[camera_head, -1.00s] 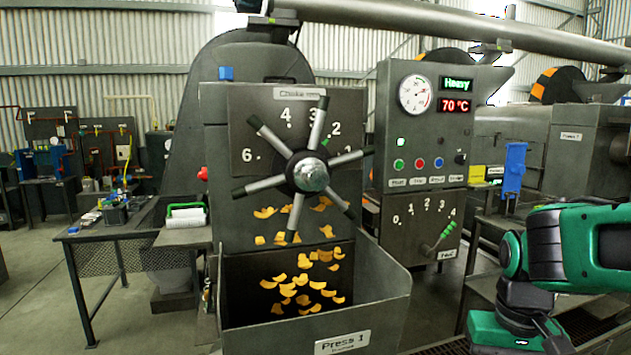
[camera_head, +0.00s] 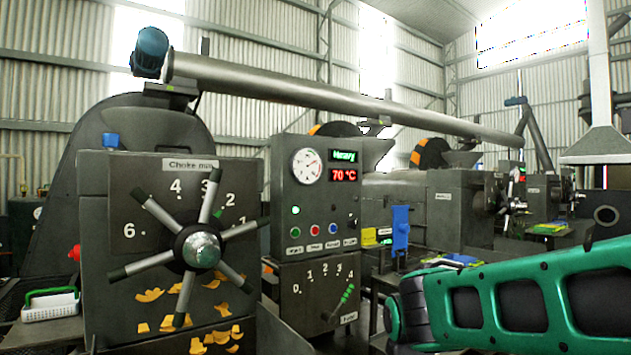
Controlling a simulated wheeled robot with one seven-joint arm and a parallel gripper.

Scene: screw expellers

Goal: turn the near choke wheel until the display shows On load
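The near choke wheel (camera_head: 201,249) is a dark hub with a shiny domed cap and several grey spokes with black ends. It stands on the front plate (camera_head: 110,210) of Press 1, which carries a numbered choke scale. The display (camera_head: 343,156) on the grey panel to its right reads "Heavy" in green, with "70 °C" in red below. My green and black arm (camera_head: 520,300) reaches in from the right edge, well right of the wheel. My gripper is not in view.
A panel with a dial gauge (camera_head: 306,165), coloured buttons and a 0–4 feed lever (camera_head: 341,302) stands right of the wheel. A blue upright part (camera_head: 401,228) stands between panel and arm. A white basket (camera_head: 50,304) is at lower left. More presses stand behind.

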